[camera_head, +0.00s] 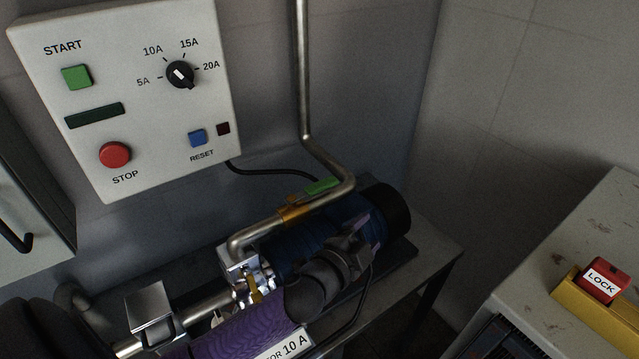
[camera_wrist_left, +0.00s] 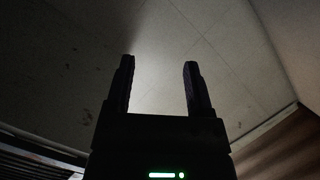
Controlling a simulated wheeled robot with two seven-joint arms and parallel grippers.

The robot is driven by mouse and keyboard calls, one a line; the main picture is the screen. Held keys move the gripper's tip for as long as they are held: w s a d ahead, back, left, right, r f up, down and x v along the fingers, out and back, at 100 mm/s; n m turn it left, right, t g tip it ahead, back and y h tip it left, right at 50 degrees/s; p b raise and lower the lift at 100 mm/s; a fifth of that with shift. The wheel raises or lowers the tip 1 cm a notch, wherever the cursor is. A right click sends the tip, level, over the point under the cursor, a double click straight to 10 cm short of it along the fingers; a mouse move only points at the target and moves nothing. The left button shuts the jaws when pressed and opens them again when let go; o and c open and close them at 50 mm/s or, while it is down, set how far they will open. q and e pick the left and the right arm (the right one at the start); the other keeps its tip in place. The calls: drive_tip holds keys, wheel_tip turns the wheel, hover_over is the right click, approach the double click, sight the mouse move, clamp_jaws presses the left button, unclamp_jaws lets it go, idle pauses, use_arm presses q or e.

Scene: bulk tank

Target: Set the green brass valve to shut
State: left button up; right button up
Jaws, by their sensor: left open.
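The green brass valve has a brass body (camera_head: 293,213) on the bent metal pipe, above the blue motor in the head view. Its green handle (camera_head: 322,186) lies roughly along the pipe, pointing up and to the right. My left gripper (camera_head: 371,232) is in front of the motor, to the right of and below the valve, apart from the handle. In the left wrist view my left gripper (camera_wrist_left: 159,88) is open, with nothing between its two fingers; the valve does not show there. My right gripper is not in view.
A control panel (camera_head: 130,100) with buttons and a dial hangs on the wall at upper left. The blue motor (camera_head: 295,250) sits on a bench below the pipe. A red LOCK block (camera_head: 604,281) sits in a yellow holder (camera_head: 590,318) at right.

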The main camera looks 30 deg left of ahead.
use_arm(q)
wheel_tip(320, 180, up, 8)
drive_tip(key=w+d+m+t+h, duration=0.1)
drive_tip(key=w+d+m+h, duration=0.2)
drive_tip(key=m+h, duration=0.4)
wheel_tip(320, 180, up, 6)
drive_tip(key=m+g+y, duration=0.7)
drive_tip(key=m+g, duration=0.6)
drive_tip(key=m, duration=0.8)
hover_over(321, 184)
drive_tip(key=s+a, duration=0.2)
drive_tip(key=s, duration=0.2)
drive_tip(key=shift+g, duration=0.3)
drive_tip(key=b+x, duration=0.1)
drive_tip(key=x, duration=0.3)
drive_tip(key=b+x, duration=0.1)
drive_tip(key=x, duration=0.4)
drive_tip(key=shift+d+f, duration=0.15)
drive_tip(key=shift+d, duration=0.1)
drive_tip(key=shift+w+f, duration=0.2)
drive_tip(key=shift+c, duration=0.3)
